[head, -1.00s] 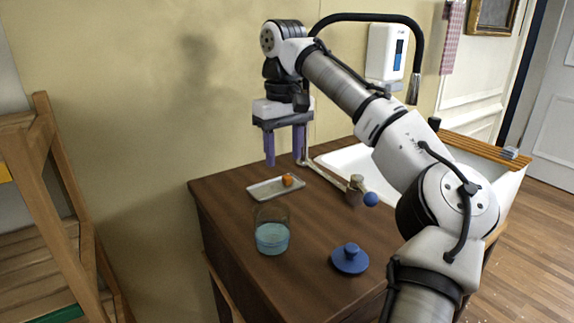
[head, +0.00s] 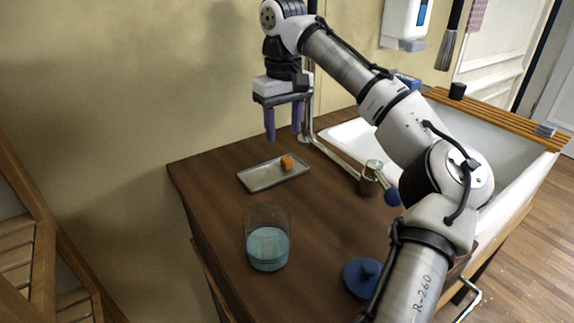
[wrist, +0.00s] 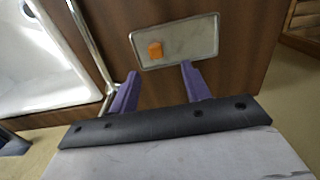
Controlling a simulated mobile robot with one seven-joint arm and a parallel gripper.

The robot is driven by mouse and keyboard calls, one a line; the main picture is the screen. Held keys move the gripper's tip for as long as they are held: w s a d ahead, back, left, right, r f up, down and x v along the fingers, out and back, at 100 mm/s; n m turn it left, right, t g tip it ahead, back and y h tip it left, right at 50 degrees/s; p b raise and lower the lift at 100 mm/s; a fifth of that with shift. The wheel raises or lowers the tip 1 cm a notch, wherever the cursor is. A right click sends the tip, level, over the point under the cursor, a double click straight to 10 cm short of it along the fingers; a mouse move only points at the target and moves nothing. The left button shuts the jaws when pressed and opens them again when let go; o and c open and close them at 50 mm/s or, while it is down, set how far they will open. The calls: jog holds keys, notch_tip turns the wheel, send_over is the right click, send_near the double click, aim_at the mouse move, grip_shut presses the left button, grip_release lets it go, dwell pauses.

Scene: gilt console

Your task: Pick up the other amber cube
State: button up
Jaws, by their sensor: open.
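An orange-amber cube (head: 287,162) sits on a small grey metal tray (head: 262,180) on the dark wooden top, near the tray's far right corner. It also shows in the wrist view (wrist: 156,50), on the tray (wrist: 195,42), near one end. It is the only amber cube I can make out. My gripper (head: 284,138) is open and empty, its two purple fingers pointing down above the tray's far side. In the wrist view the fingers (wrist: 160,82) are apart and the cube lies beyond their tips.
A glass with blue-green contents (head: 267,247) stands in front of the tray. A blue knobbed lid (head: 362,276) lies at the front right, partly behind my arm. Bare wood lies between tray and lid.

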aim_at(287, 159)
jog(key=f, duration=0.7)
jog(key=shift+w+d+f+p, duration=0.15)
jog(key=shift+d+f+p, duration=0.05)
jog(key=shift+d+p, duration=0.1)
grip_shut()
